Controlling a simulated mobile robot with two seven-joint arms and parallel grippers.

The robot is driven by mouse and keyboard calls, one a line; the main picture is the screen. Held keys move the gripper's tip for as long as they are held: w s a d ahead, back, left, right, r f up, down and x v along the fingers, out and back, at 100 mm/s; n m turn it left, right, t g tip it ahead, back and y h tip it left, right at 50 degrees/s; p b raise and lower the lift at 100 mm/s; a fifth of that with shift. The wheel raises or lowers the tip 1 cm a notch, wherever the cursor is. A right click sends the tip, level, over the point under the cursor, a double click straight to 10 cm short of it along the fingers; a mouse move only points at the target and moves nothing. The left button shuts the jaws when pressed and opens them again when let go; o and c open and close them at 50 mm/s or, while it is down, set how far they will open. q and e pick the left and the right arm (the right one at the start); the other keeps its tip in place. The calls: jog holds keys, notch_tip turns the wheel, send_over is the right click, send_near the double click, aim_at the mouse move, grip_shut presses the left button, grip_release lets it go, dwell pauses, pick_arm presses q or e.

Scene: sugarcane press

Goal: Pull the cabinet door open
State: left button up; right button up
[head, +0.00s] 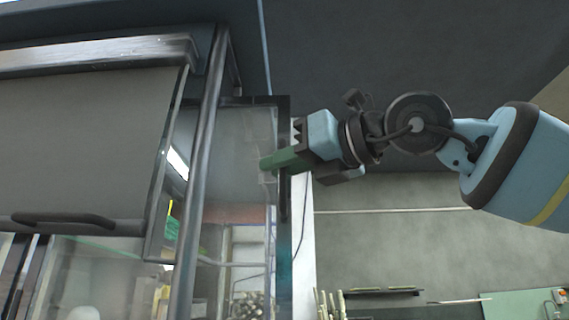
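The cabinet fills the left of the head view. It has a grey panel door (80,140) with a dark bar handle (64,220) low on it. To its right is a clear glass panel (225,150) with a dark upright frame edge (284,215). My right gripper (275,161) reaches in from the right, and its green finger part overlaps this frame edge. I cannot tell whether it touches or grips the frame, or how far apart its fingers are. It is well away from the dark handle. My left gripper is out of view.
A dark upright post (203,170) stands between the grey door and the glass panel. A metal bar (95,54) runs above the door. Low on the right are a green board (520,306) and a dark rail. The space below my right arm looks clear.

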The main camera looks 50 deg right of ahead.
jog(key=shift+o, duration=0.6)
jog(key=shift+s, duration=0.25)
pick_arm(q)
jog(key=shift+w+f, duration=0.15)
pick_arm(e)
jog(key=s, duration=0.7)
jog(key=shift+d, duration=0.3)
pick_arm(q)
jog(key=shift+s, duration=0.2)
pick_arm(e)
jog(key=shift+s, duration=0.1)
